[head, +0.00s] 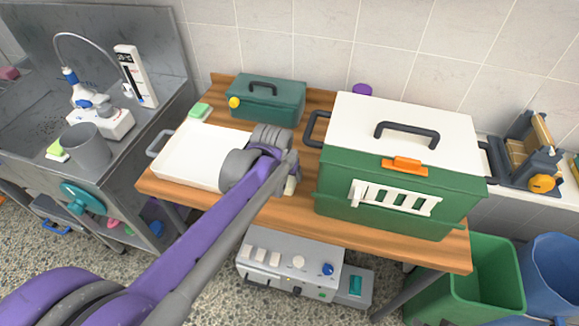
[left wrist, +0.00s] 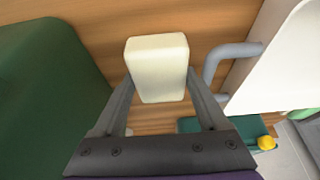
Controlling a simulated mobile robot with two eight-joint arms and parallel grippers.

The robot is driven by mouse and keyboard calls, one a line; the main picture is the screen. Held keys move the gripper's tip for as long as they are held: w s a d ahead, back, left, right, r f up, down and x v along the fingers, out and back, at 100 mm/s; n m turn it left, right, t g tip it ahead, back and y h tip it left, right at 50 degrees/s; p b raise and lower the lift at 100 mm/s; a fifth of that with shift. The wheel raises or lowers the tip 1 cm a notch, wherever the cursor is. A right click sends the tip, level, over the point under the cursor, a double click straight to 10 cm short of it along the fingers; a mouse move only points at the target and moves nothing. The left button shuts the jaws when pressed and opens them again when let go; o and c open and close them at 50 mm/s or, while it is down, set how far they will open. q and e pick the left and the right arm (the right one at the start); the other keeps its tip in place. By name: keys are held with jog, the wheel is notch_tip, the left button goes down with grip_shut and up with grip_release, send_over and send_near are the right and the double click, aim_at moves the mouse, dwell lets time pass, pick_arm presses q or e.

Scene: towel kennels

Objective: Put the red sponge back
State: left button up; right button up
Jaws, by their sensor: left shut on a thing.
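A small dull red block (head: 9,73), possibly the red sponge, lies at the far left edge of the head view, on the sink unit. My left gripper (left wrist: 160,88) is shut on a cream-white block (left wrist: 157,62), with a finger on each side of it. In the head view my left gripper (head: 288,178) is over the wooden table (head: 300,205), between the white tray and the green carrier, largely hidden by my own arm. The cream block (head: 291,185) shows only partly there. My right gripper is in neither view.
A white tray (head: 190,160), a light green sponge (head: 200,111) and a dark green box (head: 265,103) are on the table. A green carrier (head: 390,170) with a white lid fills its right side.

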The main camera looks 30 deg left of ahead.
pick_arm(q)
jog(key=w, duration=0.2)
jog(key=w+a, duration=0.1)
jog(key=w, duration=0.1)
jog(key=shift+f, duration=0.8)
jog(key=shift+s+r, duration=0.1)
jog(key=shift+s, duration=0.05)
jog(key=shift+f, duration=0.2)
jog(key=o, duration=1.4)
jog(key=shift+c, duration=0.2)
